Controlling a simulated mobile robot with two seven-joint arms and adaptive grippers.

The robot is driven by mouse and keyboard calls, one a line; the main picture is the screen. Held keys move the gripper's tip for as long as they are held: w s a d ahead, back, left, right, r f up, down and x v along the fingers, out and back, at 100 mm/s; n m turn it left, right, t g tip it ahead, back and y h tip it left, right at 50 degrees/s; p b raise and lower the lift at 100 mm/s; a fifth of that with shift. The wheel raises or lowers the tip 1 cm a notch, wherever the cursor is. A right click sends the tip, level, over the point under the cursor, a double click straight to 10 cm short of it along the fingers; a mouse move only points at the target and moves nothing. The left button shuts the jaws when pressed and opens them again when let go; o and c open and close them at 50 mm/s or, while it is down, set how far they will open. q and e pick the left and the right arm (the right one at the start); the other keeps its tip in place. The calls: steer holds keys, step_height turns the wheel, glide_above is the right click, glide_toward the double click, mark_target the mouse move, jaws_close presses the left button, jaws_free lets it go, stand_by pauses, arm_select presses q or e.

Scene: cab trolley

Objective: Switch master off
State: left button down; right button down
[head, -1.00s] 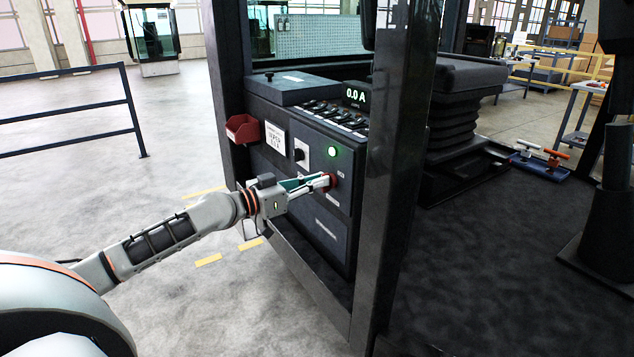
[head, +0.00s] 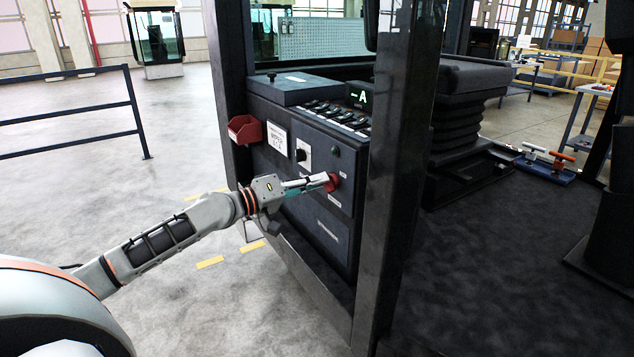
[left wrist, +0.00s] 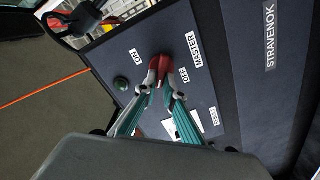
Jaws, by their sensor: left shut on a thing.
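The red master switch knob (head: 332,182) is on the dark console panel (head: 318,225) inside the cab frame. My left gripper (head: 322,183) is shut on it, its fingers reaching in from the left. In the left wrist view the red knob (left wrist: 160,68) sits between the fingertips of my left gripper (left wrist: 160,88), near labels reading ON, OFF and MASTER (left wrist: 194,50). The round indicator lamp (head: 335,151) above the knob is dark green and unlit. The display (head: 358,96) shows "-A". My right gripper is not in view.
A black selector knob (head: 301,155) and a row of breakers (head: 335,116) are on the same console. A dark cab post (head: 396,190) stands close to the right of the panel. Open floor lies left.

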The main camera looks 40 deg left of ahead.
arm_select(q)
steer(key=shift+a+f+n+p, duration=0.1)
steer(key=shift+n+p, duration=0.15)
steer(key=shift+n, duration=1)
steer(key=shift+f+n+p, duration=0.15)
steer(key=shift+n+p, duration=0.05)
steer(key=shift+n, duration=1.1)
steer(key=shift+a+f+n+p, duration=0.1)
steer(key=shift+n+p, duration=0.15)
steer(key=shift+n, duration=1)
steer(key=c, duration=2.1)
jaws_free()
steer(key=shift+c, duration=0.2)
steer(key=v, duration=1.2)
